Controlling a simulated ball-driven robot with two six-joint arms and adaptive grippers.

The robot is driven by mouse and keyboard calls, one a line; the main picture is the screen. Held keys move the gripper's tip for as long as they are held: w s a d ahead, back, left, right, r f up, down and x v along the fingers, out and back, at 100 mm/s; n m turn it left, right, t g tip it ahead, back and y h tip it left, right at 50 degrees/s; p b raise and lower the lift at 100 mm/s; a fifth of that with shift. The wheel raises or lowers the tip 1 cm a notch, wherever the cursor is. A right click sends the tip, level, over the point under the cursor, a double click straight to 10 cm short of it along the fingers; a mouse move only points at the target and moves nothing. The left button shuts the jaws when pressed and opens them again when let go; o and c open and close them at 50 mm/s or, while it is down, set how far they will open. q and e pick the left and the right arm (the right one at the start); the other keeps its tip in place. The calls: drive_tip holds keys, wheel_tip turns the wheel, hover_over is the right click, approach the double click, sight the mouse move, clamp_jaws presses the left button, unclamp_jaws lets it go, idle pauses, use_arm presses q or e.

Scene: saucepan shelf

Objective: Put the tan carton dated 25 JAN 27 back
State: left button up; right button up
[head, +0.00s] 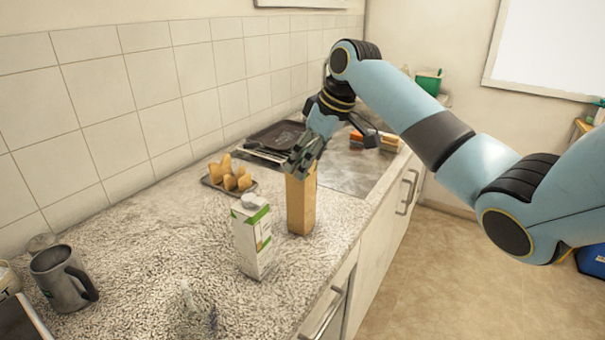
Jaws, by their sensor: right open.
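A tall tan carton (302,208) stands upright on the speckled counter (150,262). No date can be read on it from here. My right gripper (302,165) is open and points down at the top of the tan carton. Its fingers hide the carton's upper end, and I cannot tell whether they touch it. A white and green carton (256,240) with a grey cap stands just in front and to the left of the tan one. My left gripper is not in view.
A dark tray of yellow-brown pieces (230,177) lies behind the cartons. A dark pan (280,138) is further back. A grey mug (62,277) stands at the front left. The counter between mug and cartons is mostly clear. Drawer handles (326,312) line the right edge.

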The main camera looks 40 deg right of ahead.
drive_tip(key=v, duration=0.7)
drive_tip(key=shift+s, duration=0.1)
